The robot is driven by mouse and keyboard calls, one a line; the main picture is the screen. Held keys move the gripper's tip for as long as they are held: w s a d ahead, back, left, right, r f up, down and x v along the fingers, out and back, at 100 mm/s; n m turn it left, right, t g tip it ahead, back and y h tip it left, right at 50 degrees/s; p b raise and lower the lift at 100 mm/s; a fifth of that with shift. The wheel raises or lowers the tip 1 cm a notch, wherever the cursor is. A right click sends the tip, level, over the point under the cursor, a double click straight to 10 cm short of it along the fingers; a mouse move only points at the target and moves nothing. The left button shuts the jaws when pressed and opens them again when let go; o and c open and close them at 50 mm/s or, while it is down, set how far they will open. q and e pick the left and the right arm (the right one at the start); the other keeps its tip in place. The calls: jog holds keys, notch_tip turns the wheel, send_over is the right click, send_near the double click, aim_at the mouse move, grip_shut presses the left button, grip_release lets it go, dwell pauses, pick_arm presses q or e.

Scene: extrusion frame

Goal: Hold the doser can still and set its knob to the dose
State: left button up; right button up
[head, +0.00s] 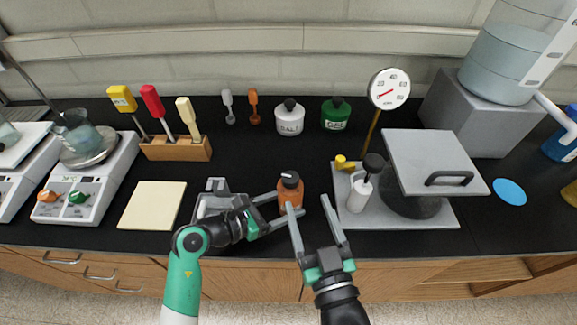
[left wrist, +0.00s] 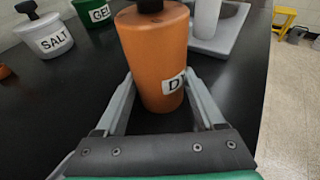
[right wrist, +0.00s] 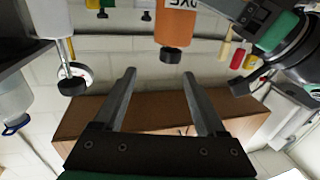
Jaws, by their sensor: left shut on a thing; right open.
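The orange doser can (head: 290,196) stands upright near the front edge of the black counter, with its black knob (head: 290,179) on top. A white label, partly hidden, is on its side in the left wrist view (left wrist: 160,50). My left gripper (head: 288,204) is shut on the can, a finger on either side of the body. My right gripper (head: 308,203) is open and empty, just in front and to the right of the can. In the right wrist view, which looks inverted, the knob (right wrist: 171,54) lies beyond the open fingers (right wrist: 160,72).
A grey press (head: 435,165) with a white bottle (head: 359,195) on its base stands to the right. A round dial (head: 389,89) rises behind it. SALT (head: 290,118) and GEL (head: 335,115) jars are at the back. A cream pad (head: 152,205) lies left.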

aim_at(289, 173)
jog(key=a+x, duration=0.1)
jog(key=x, duration=1)
jog(key=shift+a+f, duration=0.3)
jog(key=shift+f, duration=0.15)
jog(key=shift+w, duration=0.1)
jog(key=shift+c, duration=0.2)
grip_shut()
